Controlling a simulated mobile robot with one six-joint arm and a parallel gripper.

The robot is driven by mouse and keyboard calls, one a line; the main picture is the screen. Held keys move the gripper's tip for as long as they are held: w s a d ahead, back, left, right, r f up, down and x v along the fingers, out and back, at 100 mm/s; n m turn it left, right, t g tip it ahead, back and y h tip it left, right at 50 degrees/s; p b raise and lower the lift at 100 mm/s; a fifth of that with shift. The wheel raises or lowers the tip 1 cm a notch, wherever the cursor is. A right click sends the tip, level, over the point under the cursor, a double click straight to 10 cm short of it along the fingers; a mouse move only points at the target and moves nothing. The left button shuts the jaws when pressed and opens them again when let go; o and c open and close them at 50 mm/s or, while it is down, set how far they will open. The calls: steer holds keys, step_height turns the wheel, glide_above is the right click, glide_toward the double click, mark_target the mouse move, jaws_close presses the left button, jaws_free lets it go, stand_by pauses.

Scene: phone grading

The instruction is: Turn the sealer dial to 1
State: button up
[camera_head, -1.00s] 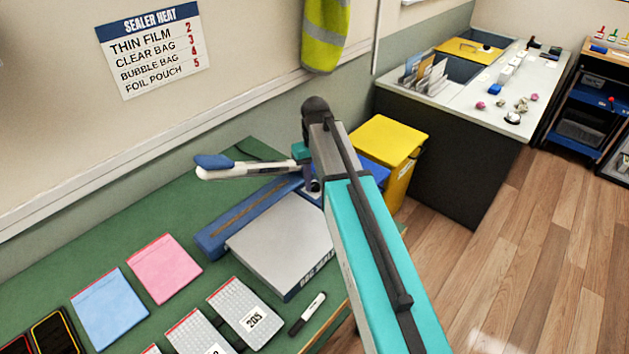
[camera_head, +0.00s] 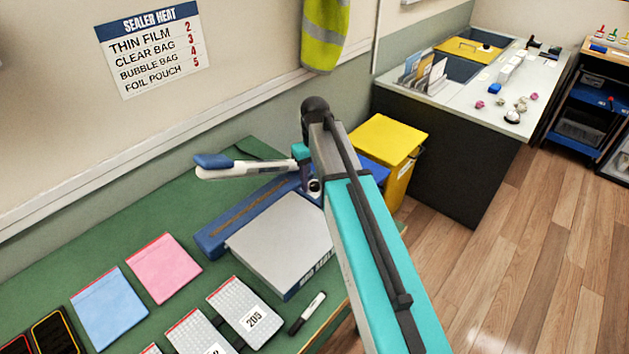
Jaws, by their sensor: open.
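The bag sealer stands on the green bench, with a long blue base (camera_head: 212,240) and a pale grey flat deck (camera_head: 275,245) in front. Its white lever arm with a blue end (camera_head: 225,167) is raised above the base. My gripper (camera_head: 307,175) is at the sealer's right end, below my teal wrist, and mostly hidden by my own arm. It is open. A small round dark and white part (camera_head: 315,187) shows beside it; I cannot tell whether this is the dial. No dial number is readable.
A sealer heat chart (camera_head: 150,48) hangs on the wall. Pink (camera_head: 163,267) and blue (camera_head: 108,307) pouches, pale bubble bags and a marker (camera_head: 307,313) lie on the bench. A yellow bin (camera_head: 388,145) stands beyond my arm, beside another workbench (camera_head: 430,105).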

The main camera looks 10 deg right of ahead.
mark_target(314, 184)
step_height(314, 184, up, 14)
steer(key=p, duration=0.8)
steer(key=shift+p, duration=0.4)
steer(key=shift+f, duration=0.2)
stand_by(0.4)
